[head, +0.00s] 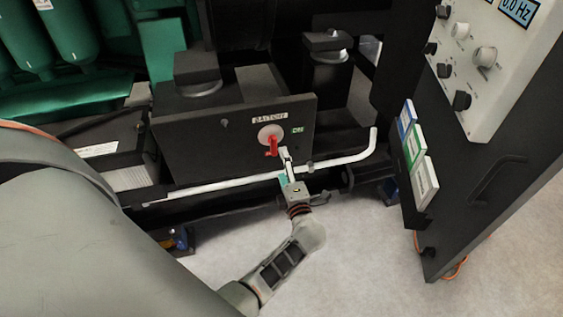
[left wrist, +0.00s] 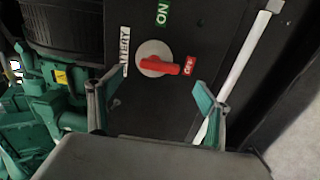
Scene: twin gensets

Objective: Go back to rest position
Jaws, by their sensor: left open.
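My left gripper (head: 286,168) is in front of the black battery box (head: 225,148), just below its red switch handle (head: 271,145). In the left wrist view my left gripper (left wrist: 158,100) shows its two teal-padded fingers spread wide with nothing between them. The red handle (left wrist: 162,67) sits on a round pale plate beyond the fingertips and points toward the red OFF label (left wrist: 189,66). A green ON label (left wrist: 162,14) is on the same panel. The fingers look apart from the handle. My right gripper is not in view.
A white pipe (head: 225,185) runs along the box front, close to my gripper. A dark control cabinet (head: 500,170) with knobs stands at the right. Green engine parts (head: 70,50) fill the upper left. Pale floor (head: 350,260) is open below.

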